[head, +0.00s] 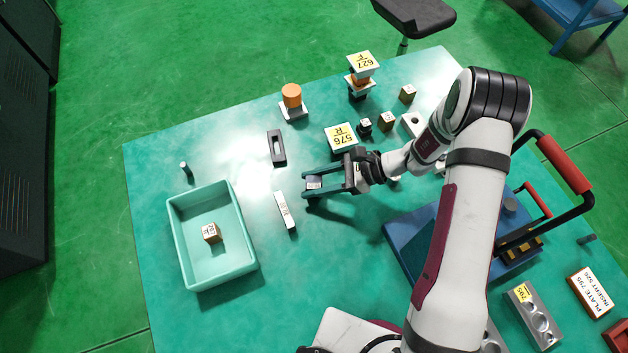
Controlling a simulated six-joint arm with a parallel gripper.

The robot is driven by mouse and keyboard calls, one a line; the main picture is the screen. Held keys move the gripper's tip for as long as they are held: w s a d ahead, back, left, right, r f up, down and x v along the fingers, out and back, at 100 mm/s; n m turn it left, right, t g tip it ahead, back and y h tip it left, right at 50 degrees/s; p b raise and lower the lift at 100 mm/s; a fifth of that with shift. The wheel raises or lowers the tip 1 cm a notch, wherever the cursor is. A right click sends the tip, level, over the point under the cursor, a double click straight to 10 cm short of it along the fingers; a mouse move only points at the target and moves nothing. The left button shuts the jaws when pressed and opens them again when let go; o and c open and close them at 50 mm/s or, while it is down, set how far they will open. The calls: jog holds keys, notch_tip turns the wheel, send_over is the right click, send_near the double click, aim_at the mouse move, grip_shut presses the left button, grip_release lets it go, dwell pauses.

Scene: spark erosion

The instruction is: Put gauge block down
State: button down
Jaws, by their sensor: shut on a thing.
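My gripper (312,186) is over the middle of the green table, its fingers pointing left. It is shut on a small grey block with a pale label (314,182), which I take to be the gauge block. The fingers hide part of the block, and I cannot tell whether it touches the table. A long, narrow pale block with printing (285,212) lies on the table just left of and below the gripper.
A turquoise tray (251,262) with a small brown block (211,233) stands at left. A black slotted piece (276,148) and a pin (186,169) lie near. Label stand 576 (341,137) is close behind the gripper. A blue press base (405,238) is at right. The front-middle table is clear.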

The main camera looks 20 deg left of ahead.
aim_at(319, 181)
jog(key=shift+c, duration=2)
grip_release()
jog(key=shift+f, duration=0.1)
jog(key=v, duration=0.5)
jog(key=shift+w+d+r, duration=0.15)
jog(key=shift+d+r, duration=0.05)
jog(key=shift+r, duration=0.05)
notch_tip(319, 181, up, 7)
jog(key=shift+a, duration=0.2)
jog(key=shift+f, duration=0.1)
